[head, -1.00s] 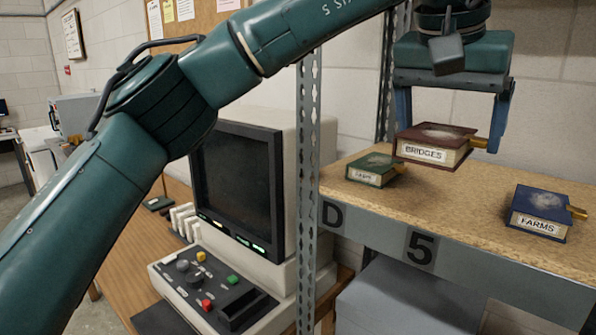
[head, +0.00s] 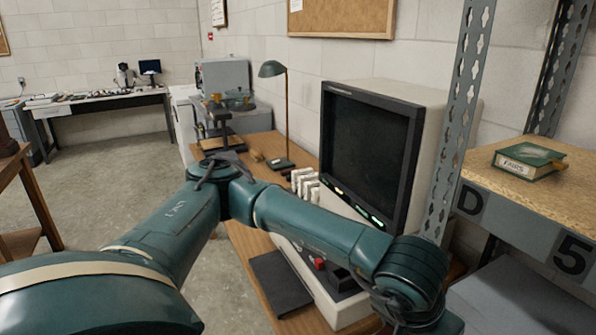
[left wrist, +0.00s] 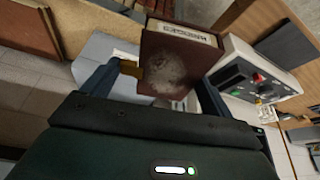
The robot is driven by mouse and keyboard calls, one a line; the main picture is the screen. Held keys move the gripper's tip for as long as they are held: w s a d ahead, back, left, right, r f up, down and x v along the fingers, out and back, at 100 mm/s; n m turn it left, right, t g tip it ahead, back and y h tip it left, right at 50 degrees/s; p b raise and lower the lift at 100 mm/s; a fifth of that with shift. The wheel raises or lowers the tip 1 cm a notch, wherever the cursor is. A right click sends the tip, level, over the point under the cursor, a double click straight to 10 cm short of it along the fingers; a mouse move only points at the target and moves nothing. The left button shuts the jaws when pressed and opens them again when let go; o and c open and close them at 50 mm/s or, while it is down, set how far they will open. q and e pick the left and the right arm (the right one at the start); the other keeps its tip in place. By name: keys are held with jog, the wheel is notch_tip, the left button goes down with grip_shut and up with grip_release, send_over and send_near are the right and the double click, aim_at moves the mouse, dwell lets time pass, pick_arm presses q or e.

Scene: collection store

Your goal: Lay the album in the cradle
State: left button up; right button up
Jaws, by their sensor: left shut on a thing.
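A dark red album (left wrist: 178,62) with a pale worn patch, a white label and a brass-coloured clasp is in the left wrist view. My left gripper (left wrist: 160,78) is shut on it, with one blue finger at each side. In the head view my left arm bends down past the console to the lower edge, and the gripper and album are out of that view. I cannot make out a cradle for certain. My right gripper is in neither view.
A green album labelled FAIRS (head: 527,161) lies on the shelf (head: 480,172) at the right, behind a grey metal post (head: 461,125). A boxy monitor (head: 368,148) stands on the wooden desk (head: 262,146), with a green lamp (head: 276,110) farther back. Open floor lies at the left.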

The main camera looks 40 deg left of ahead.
pick_arm(q)
jog(key=s+a+f, duration=0.2)
jog(key=f, duration=0.6)
jog(key=s+a+f+n, duration=0.1)
jog(key=s+a+f, duration=0.1)
jog(key=f, duration=0.6)
jog(key=shift+s+a+f, duration=0.3)
jog(key=shift+s+a, duration=0.05)
jog(key=shift+a, duration=0.45)
jog(key=shift+a, duration=0.1)
